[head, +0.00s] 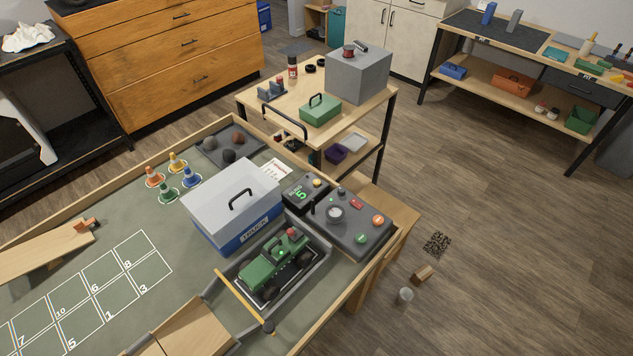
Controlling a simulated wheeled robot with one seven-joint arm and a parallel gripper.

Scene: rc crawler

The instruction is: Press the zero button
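A small dark box with a lit green digit 5 (301,195) stands on the green-topped table, and a yellow button (317,182) sits at its back right corner. Beside it is a dark control panel (345,241) with a round grey knob (335,212), a red switch (357,204), an orange button (378,220) and a green button (361,238). I cannot read any label that marks one of these as the zero button. My gripper is not in view.
A blue box with a clear lid (233,202) stands left of the panel. A green toy crawler (273,264) sits in a grey bay in front, with a yellow barrier bar (243,299). Several cones stand farther left. A wooden cart (372,107) stands behind.

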